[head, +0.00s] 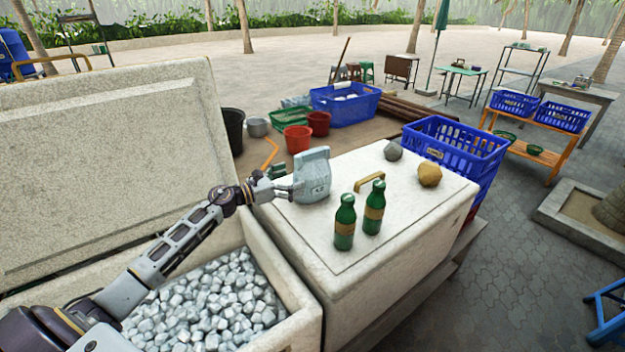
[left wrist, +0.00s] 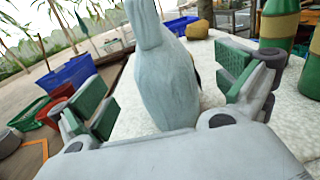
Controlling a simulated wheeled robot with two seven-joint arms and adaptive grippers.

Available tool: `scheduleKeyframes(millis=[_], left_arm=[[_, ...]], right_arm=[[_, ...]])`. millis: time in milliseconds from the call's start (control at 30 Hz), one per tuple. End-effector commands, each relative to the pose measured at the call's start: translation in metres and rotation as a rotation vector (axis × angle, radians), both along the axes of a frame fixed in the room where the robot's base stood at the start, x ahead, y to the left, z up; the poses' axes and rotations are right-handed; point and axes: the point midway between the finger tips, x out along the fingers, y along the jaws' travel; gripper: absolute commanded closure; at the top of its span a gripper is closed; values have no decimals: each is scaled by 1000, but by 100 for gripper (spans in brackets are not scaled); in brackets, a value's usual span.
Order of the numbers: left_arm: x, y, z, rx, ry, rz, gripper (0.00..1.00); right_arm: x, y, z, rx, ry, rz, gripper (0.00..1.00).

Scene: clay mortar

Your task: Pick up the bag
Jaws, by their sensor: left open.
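The bag (head: 312,176) is a pale grey-blue sack with a handle-like top, standing upright on the closed lid of a white chest (head: 290,225). In the left wrist view the bag (left wrist: 165,80) stands between the two green-padded fingers. My left gripper (head: 283,180) is at the bag's left side, and its fingers stand apart with visible room beside the bag. It also shows in the left wrist view (left wrist: 165,90). The bag's far side is hidden. My right gripper is not in view.
Two green bottles (head: 345,222) (head: 374,207) stand right of the bag. A brass handle (head: 370,181), a grey stone (head: 393,151) and a yellow stone (head: 429,175) are on the same lid. An open compartment of ice (head: 215,305) lies below my left arm. Blue crates (head: 455,147) stand behind.

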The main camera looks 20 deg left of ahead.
Motion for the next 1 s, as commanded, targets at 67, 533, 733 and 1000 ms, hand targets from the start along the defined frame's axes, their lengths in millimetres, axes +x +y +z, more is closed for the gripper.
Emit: scheduleKeyframes(millis=[67,533,733,1000], left_arm=[[3,-2,1,-1,0,0,0],[31,-22,3,-2,-1,1,0],[39,-27,2,0,0,1,0],[40,-28,1,0,0,0,0]], right_arm=[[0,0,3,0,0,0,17],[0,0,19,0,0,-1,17],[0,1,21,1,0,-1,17],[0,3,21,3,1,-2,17]])
